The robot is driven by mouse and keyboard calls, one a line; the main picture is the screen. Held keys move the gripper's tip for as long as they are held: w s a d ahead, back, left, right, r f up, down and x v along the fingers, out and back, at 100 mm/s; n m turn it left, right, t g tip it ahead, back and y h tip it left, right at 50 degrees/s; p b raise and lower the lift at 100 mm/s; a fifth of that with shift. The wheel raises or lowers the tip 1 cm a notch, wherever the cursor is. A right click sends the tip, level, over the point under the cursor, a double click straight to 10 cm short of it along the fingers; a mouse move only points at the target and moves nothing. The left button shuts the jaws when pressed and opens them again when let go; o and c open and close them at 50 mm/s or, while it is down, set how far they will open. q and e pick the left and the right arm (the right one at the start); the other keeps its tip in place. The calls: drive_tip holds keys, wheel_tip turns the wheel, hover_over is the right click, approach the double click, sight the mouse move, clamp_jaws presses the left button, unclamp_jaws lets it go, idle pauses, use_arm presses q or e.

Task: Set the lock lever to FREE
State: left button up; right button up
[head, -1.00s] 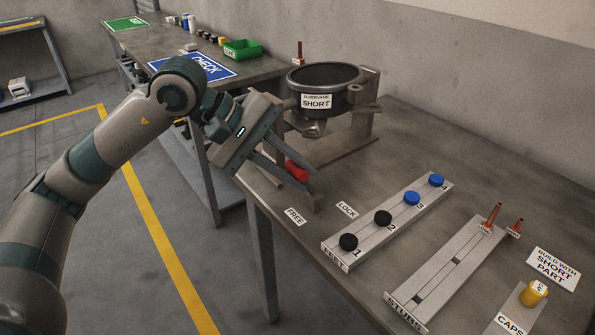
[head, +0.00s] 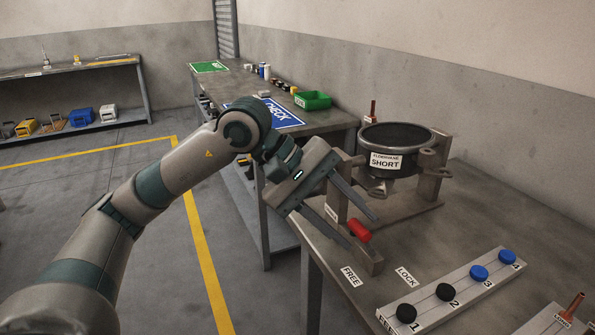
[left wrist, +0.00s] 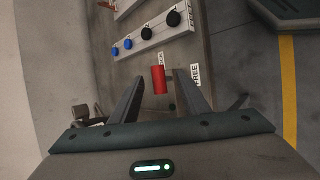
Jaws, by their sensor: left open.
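The lock lever has a red handle (head: 358,230) at the front foot of the fixture (head: 372,258); the red handle also shows in the left wrist view (left wrist: 158,80). The FREE label (head: 350,276) and the LOCK label (head: 405,277) lie on the bench in front of it. In the left wrist view the handle lines up with the LOCK label (left wrist: 160,58), while the FREE label (left wrist: 195,75) is to its right. My left gripper (head: 364,235) is open, with its fingers on either side of the handle; contact cannot be told. My right gripper is out of view.
The fixture holds a dark round compressor part labelled SHORT (head: 395,137). A rail with blue and black feet (head: 455,290) lies on the bench at the right. Another bench with a CHECK mat (head: 265,115) and a green bin (head: 312,100) stands behind. Floor at left is open.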

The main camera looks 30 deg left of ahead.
use_arm(q)
drive_tip(key=v, duration=1.5)
drive_tip(key=shift+b, duration=0.3)
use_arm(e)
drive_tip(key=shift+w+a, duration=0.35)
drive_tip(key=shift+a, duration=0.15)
use_arm(q)
drive_tip(key=shift+w+a+f, duration=0.1)
drive_tip(key=shift+f, duration=0.05)
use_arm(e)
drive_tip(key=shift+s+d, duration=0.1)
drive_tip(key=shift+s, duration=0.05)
